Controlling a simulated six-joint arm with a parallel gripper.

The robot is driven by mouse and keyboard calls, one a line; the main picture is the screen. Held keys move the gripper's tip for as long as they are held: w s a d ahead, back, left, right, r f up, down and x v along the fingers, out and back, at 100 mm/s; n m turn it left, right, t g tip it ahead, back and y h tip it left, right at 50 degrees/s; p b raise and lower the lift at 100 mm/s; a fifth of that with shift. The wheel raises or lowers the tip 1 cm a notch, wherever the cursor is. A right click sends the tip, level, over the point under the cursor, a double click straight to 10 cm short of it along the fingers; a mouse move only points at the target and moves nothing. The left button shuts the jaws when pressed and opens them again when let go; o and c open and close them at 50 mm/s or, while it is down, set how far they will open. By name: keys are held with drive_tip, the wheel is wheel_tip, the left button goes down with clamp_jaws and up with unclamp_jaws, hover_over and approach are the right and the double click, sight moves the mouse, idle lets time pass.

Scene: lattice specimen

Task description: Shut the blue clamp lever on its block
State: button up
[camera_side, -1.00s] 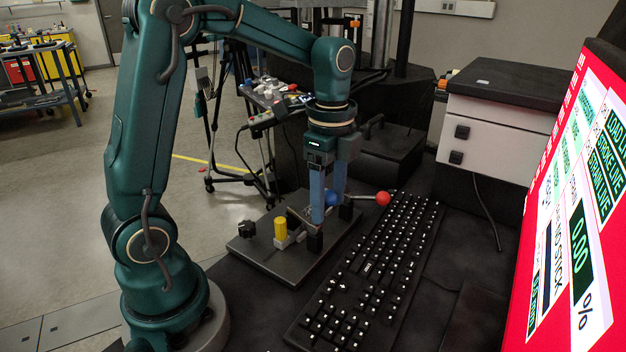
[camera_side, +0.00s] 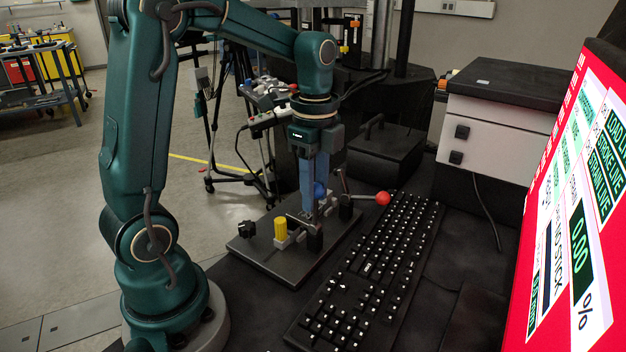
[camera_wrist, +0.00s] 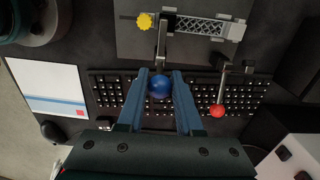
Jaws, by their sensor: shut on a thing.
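The blue clamp lever ends in a round blue knob (camera_side: 319,189), which also shows in the wrist view (camera_wrist: 160,86). In the wrist view its grey arm (camera_wrist: 162,45) runs from the plate to the knob. My gripper (camera_wrist: 160,84) is shut on the blue knob, one blue finger on each side. In the side view my gripper (camera_side: 313,215) points down, and its fingers partly hide the knob and the block. The lever stands raised off the plate; its exact tilt is hard to tell.
A red-knobbed lever (camera_side: 382,198) stands right of my gripper. A keyboard (camera_side: 370,275) lies beside the plate; a drawer box (camera_side: 490,145) stands behind.

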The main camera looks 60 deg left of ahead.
drive_tip(key=o, duration=1)
drive_tip(key=shift+c, duration=0.2)
drive_tip(key=shift+r, duration=2.75)
